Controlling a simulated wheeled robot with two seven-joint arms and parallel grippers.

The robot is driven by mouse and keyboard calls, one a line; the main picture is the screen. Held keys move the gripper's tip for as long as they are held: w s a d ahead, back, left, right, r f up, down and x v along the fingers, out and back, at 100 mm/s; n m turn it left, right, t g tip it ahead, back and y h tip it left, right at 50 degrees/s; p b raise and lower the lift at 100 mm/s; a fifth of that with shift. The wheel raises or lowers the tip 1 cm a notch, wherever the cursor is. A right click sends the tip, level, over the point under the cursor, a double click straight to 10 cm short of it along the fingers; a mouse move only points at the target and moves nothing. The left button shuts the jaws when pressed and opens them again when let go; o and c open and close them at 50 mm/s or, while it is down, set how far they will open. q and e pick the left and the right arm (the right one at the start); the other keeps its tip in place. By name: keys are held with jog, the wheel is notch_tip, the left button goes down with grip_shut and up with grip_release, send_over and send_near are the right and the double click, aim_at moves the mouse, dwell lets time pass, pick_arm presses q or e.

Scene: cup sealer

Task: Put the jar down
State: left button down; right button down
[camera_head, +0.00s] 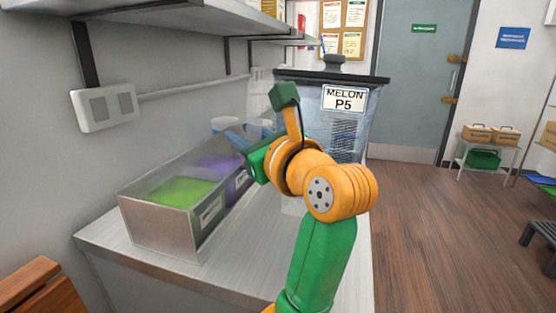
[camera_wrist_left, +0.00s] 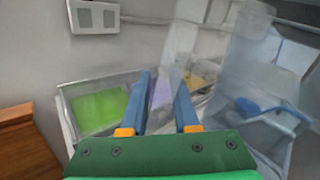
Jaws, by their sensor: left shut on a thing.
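My left gripper (camera_head: 232,137) reaches over the counter above the far end of the tray. Its blue fingers (camera_wrist_left: 162,98) are shut on a clear, pale thing, which I take to be the jar (camera_wrist_left: 164,84); its outline is faint. In the head view my wrist and the surroundings make the held jar hard to pick out. A large clear container with a dark lid and the label MELON P5 (camera_head: 343,98) stands behind my wrist, partly hidden by it. My right gripper is not in view.
A clear-walled tray (camera_head: 158,225) with green and purple contents stands on the metal counter (camera_head: 262,258) against the wall. It also shows in the wrist view (camera_wrist_left: 98,142). A shelf (camera_head: 190,18) hangs above. The counter's near right part is bare.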

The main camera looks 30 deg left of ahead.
pick_arm(q)
notch_tip(320, 180, down, 6)
jog(key=w, duration=0.2)
jog(key=shift+a, duration=0.4)
jog(key=c, duration=0.7)
grip_release()
jog(key=b+v, duration=0.2)
jog(key=v, duration=1)
jog(key=shift+r, duration=0.1)
